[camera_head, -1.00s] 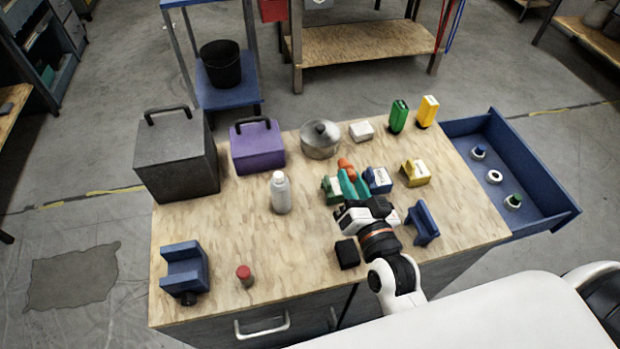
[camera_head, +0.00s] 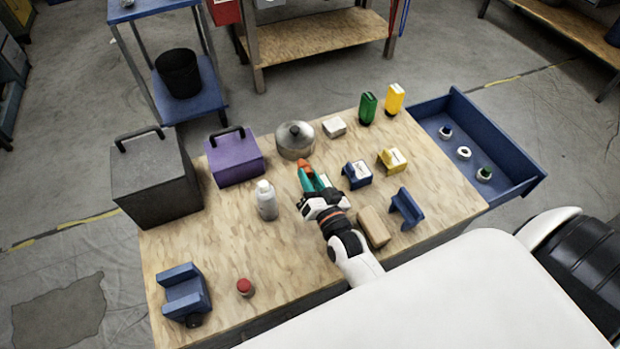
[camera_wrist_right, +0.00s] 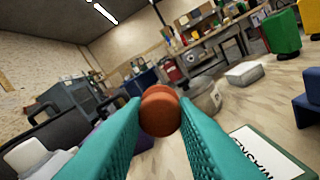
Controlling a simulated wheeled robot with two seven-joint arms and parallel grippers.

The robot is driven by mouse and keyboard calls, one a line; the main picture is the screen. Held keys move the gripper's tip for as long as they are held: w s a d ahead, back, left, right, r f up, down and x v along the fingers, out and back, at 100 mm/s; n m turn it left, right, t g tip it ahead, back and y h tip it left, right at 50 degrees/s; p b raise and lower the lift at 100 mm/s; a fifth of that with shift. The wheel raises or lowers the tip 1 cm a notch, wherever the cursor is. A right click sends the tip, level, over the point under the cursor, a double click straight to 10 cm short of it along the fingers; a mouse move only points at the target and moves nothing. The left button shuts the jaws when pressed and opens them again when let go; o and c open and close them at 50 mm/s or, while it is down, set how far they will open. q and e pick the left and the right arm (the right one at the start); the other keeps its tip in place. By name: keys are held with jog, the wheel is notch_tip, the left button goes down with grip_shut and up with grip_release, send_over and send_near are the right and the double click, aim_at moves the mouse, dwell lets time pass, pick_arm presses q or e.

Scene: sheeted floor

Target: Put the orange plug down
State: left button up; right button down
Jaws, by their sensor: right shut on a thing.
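My right gripper (camera_head: 309,176), with teal fingers, is shut on the orange plug (camera_head: 304,164). The plug's rounded reddish-orange end also shows between the fingertips in the right wrist view (camera_wrist_right: 160,112). In the head view the gripper is over the middle of the wooden worktop (camera_head: 225,245), between the white bottle (camera_head: 266,202) and a blue labelled block (camera_head: 357,174). I cannot tell whether the plug touches the worktop. A green block with a white label (camera_wrist_right: 268,152) lies close by at lower right in the wrist view, mostly hidden in the head view. My left gripper is out of view.
A metal pot (camera_head: 295,142) and purple box (camera_head: 234,160) stand behind the gripper. A tan block (camera_head: 374,228) and blue bracket (camera_head: 406,208) are right of my arm. The open blue drawer (camera_head: 520,150) is at right.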

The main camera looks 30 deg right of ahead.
jog(key=shift+f+b, duration=0.35)
jog(key=shift+f, duration=0.3)
jog(key=c, duration=1.2)
grip_release()
jog(key=shift+o, duration=0.2)
jog(key=shift+r, duration=0.1)
jog(key=shift+s+r+p, duration=0.1)
jog(key=shift+r+p, duration=0.4)
jog(key=shift+r, duration=0.2)
jog(key=s+b, duration=0.1)
jog(key=s, duration=1)
jog(key=shift+s+a+f, duration=0.15)
jog(key=shift+s+a, duration=0.2)
jog(key=shift+s, duration=0.05)
